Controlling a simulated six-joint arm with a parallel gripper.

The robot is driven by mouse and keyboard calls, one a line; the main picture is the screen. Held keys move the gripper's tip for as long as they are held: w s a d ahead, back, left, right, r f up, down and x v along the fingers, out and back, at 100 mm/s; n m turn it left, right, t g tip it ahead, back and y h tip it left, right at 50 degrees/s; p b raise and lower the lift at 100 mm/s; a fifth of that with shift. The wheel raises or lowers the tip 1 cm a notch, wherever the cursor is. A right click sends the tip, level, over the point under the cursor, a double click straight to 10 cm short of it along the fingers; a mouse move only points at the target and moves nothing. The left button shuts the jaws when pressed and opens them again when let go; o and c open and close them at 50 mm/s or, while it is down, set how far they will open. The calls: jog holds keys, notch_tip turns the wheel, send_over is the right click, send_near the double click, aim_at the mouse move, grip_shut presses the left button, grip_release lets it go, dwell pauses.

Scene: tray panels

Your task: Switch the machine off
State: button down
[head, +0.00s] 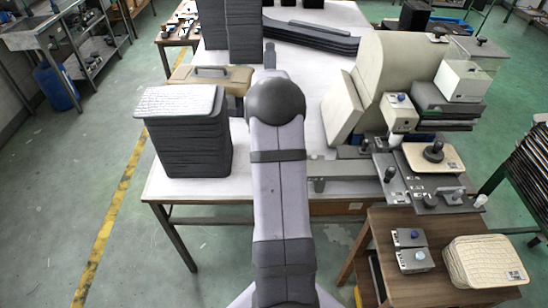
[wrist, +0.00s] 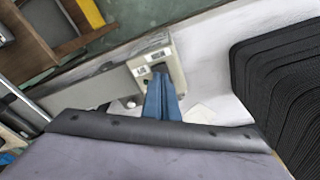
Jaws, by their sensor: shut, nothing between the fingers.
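The machine (head: 392,72) is a large beige unit on the right of the white table in the head view. In the wrist view, a small beige control box (wrist: 174,62) with two white labels on its face sits near the table's edge. My gripper (wrist: 161,76) has blue fingers, closed together and empty. Their tips are over the lower part of the box face, where something dark shows; I cannot tell whether they touch it. The fingers cover part of the face, and any switch there is not clear. In the head view my arm hides the gripper and this box.
A stack of dark trays (head: 190,140) stands left of my arm; a ribbed black stack (wrist: 285,85) stands close on the right in the wrist view. A beige case (head: 210,78) lies behind. A wooden side table (head: 440,235) with small boxes stands front right.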

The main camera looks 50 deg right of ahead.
notch_tip(320, 180, up, 6)
jog(key=p, duration=0.4)
dwell(0.3)
dwell(0.4)
jog(key=s+a+f+n+g+y, duration=0.1)
jog(key=s+a+f+n, duration=0.25)
jog(key=s+a, duration=0.35)
jog(key=s+a+f+n+g+y, duration=0.15)
jog(key=s+a+n, duration=0.3)
jog(key=a, duration=0.45)
jog(key=s+a+r+n, duration=0.2)
jog(key=s+a, duration=0.1)
jog(key=a, duration=0.4)
jog(key=s+a+r+n, duration=0.2)
jog(key=s+a, duration=0.1)
jog(key=a, duration=0.3)
jog(key=w+a+r+n+t, duration=0.2)
jog(key=w+a+r+n, duration=0.1)
jog(key=a, duration=0.3)
jog(key=shift+a+h+b, duration=0.15)
jog(key=shift+h+b, duration=0.2)
